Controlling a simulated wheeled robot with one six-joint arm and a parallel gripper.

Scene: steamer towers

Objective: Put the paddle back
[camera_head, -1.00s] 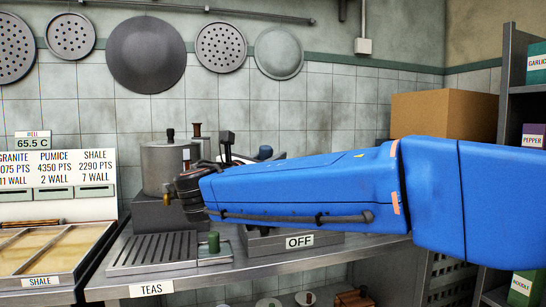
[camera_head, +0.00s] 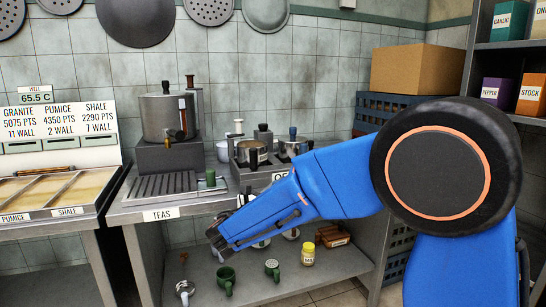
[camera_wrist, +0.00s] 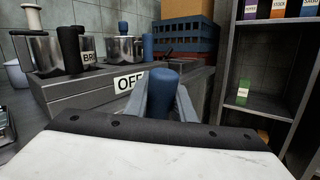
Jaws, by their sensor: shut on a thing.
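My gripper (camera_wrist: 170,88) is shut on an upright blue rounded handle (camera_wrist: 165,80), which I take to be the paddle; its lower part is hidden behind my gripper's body. In the head view, my gripper end (camera_head: 217,240) hangs in front of the counter, and the held thing cannot be made out there. Behind it stands the grey unit marked OFF (camera_wrist: 88,88), carrying a pot with a black handle (camera_head: 254,154) and a pot with a blue handle (camera_head: 293,146). A green-handled thing (camera_head: 211,178) stands at the right of the drip tray (camera_head: 165,187).
The counter edge marked TEAS (camera_head: 160,214) runs behind my arm. A tall metal urn (camera_head: 168,117) stands at the back. The lower shelf (camera_head: 330,268) holds green cups and a yellow jar (camera_head: 308,254). A shelf rack with boxes (camera_head: 497,92) and blue crates (camera_head: 385,108) stand at the right.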

